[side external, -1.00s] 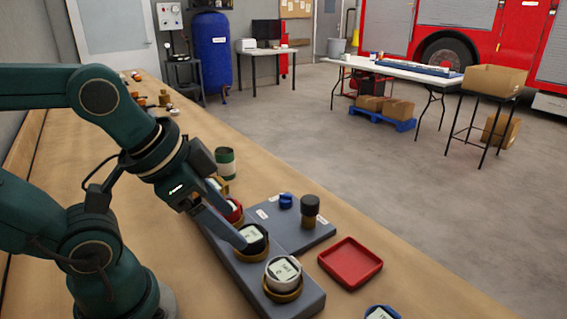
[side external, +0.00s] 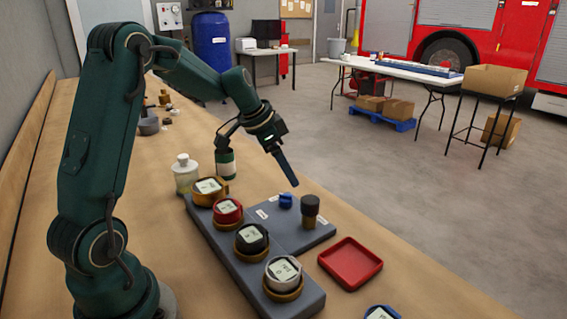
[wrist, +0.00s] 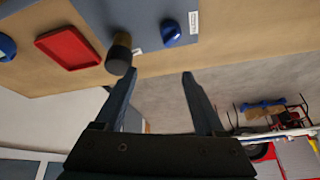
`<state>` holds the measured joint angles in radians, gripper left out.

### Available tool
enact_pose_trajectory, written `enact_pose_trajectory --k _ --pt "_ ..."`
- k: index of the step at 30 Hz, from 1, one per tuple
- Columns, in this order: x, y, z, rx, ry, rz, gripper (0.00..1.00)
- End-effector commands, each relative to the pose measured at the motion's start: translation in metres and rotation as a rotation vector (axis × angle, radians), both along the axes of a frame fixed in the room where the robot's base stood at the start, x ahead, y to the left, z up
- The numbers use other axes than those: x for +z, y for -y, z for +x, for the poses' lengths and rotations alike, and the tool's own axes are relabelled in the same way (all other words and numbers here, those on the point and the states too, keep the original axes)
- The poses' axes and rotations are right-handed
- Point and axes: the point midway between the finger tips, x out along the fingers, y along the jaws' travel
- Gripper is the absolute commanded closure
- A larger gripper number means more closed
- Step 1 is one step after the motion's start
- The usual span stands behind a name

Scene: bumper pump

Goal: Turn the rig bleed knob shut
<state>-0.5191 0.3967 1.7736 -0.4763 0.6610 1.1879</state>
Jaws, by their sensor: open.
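A small blue knob (side external: 286,200) sits on the flat grey plate (side external: 272,222), beside a small white label. It also shows near the top of the wrist view (wrist: 171,32). I take it for the bleed knob, but the label is too small to read. My gripper (side external: 294,184) is open and empty, tilted downward, in the air above and near the blue knob. In the wrist view, its two fingers (wrist: 158,78) stand apart with nothing between them. A dark-capped post (side external: 310,210) stands on the plate to the right of the knob.
A grey block with several gauges, including a red (side external: 228,212), a black (side external: 251,240) and a silver one (side external: 283,272), adjoins the plate. A red tray (side external: 350,263) lies to the right. A green-and-white canister (side external: 225,163) stands behind.

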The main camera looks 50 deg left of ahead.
Motion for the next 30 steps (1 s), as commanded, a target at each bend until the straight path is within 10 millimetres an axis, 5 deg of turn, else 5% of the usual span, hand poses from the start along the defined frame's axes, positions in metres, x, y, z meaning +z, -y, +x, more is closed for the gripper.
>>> enact_pose_trajectory --k 7,18,30 --pt "-0.040 -0.025 -0.011 0.081 -0.082 -0.057 0.29" --pt "-0.077 -0.021 0.004 0.083 -0.083 -0.056 0.29" --pt "-0.084 -0.021 0.007 0.084 -0.080 -0.053 0.32"
